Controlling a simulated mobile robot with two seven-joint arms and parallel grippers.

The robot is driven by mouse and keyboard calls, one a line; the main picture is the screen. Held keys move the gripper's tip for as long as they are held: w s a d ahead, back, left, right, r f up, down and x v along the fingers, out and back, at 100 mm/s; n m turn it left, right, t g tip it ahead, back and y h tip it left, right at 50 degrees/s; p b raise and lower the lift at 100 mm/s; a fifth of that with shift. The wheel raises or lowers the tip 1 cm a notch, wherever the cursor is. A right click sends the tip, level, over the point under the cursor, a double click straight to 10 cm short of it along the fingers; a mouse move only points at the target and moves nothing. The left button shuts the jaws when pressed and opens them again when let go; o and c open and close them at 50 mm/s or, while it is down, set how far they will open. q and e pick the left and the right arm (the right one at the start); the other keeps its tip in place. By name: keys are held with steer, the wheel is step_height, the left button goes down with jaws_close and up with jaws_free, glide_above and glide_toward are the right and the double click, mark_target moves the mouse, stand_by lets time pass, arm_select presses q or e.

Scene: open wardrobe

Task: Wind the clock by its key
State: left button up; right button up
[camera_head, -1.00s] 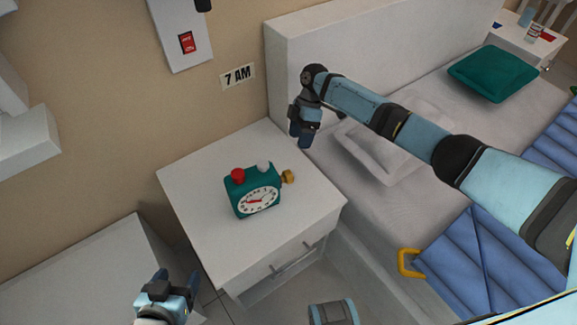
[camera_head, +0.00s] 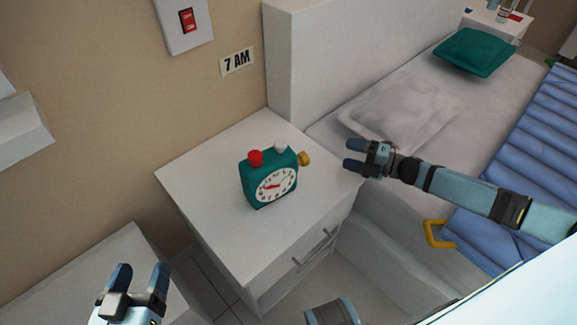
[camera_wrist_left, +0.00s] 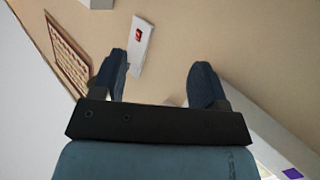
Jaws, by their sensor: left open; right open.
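A green clock (camera_head: 268,188) stands upright on the white nightstand (camera_head: 230,235), its white dial facing the front right. It has a red button (camera_head: 255,158) and a white button (camera_head: 280,146) on top. A gold key (camera_head: 304,159) sticks out of its right side. My right gripper (camera_head: 348,155) is open and empty, to the right of the key and apart from it, with its fingers pointing left. My left gripper (camera_head: 140,275) is open and empty at the lower left, away from the clock. Its open fingers also show in the left wrist view (camera_wrist_left: 160,75).
A "7 AM" sign (camera_head: 237,62) and a panel with a red switch (camera_head: 187,20) are on the wall. A bed with a white pillow (camera_head: 400,112) and green cushion (camera_head: 475,52) lies right of the nightstand. A white surface (camera_head: 110,265) is at the lower left.

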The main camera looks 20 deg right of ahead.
mark_target(309, 159)
steer(key=s, duration=0.1)
steer(key=s+a+n+g+y, duration=0.1)
steer(key=s+n+g+y, duration=0.1)
steer(key=shift+s+a, duration=0.2)
steer(key=shift+a, duration=0.1)
steer(key=shift+s+a+n+g, duration=0.15)
steer(key=shift+a+n+g, duration=0.15)
steer(key=shift+n, duration=0.1)
steer(key=b+x, duration=0.1)
steer(key=x, duration=0.7)
steer(key=b+x, duration=0.1)
steer(key=x, duration=0.3)
steer(key=shift+w+a+r+b, duration=0.2)
steer(key=shift+w+r+b, duration=0.05)
steer(key=shift+b, duration=0.1)
arm_select(q)
steer(key=r, duration=0.1)
steer(key=r+t+h, duration=0.1)
steer(key=r, duration=0.1)
steer(key=d+r+t+h, duration=0.1)
steer(key=r, duration=0.1)
arm_select(e)
steer(key=shift+w+a, duration=0.25)
steer(key=shift+a, duration=0.05)
steer(key=c, duration=0.9)
